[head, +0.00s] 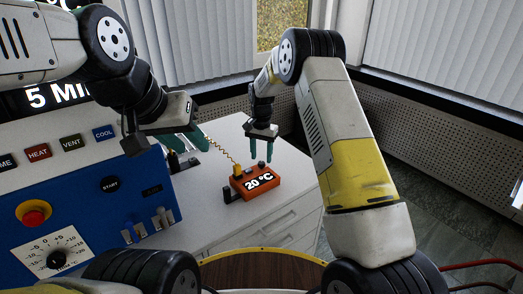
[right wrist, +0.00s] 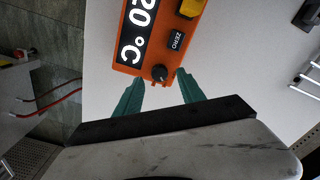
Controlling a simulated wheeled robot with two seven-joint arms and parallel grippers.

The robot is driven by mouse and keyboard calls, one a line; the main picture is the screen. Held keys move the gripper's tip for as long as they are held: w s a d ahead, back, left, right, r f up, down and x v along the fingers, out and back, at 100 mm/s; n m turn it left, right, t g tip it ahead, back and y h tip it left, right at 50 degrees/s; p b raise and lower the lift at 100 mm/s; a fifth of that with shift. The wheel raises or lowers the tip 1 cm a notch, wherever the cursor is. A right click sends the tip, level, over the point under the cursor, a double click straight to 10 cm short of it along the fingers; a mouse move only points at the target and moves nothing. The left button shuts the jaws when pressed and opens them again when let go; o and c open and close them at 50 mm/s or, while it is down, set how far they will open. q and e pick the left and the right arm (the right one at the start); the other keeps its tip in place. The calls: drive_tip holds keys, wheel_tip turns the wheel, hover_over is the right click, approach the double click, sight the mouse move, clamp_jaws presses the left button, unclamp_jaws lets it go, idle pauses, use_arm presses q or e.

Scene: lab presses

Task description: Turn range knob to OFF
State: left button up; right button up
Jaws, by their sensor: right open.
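The orange meter (head: 264,196) stands on the white bench top, with a lit "20 °C" display. In the right wrist view the meter (right wrist: 188,36) shows a black ZERO button (right wrist: 176,40) and a small round black knob (right wrist: 160,73) near its edge. I take this knob to be the range knob; its setting cannot be read. My right gripper (head: 261,150) is open above the meter. Its green fingertips (right wrist: 157,85) lie on either side of the knob in the wrist picture, apparently not touching it. My left gripper (head: 196,142) is beside the blue panel, its finger gap unclear.
A blue control panel (head: 90,215) with a red button (head: 34,214), a dial (head: 57,258) and several levers stands at left. The bench top (head: 213,215) around the meter is mostly clear.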

sight(261, 165)
drive_tip(key=shift+f, duration=1.25)
clamp_jaws()
drive_tip(key=shift+n, duration=0.3)
drive_tip(key=n, duration=0.4)
drive_tip(key=shift+n, duration=2.1)
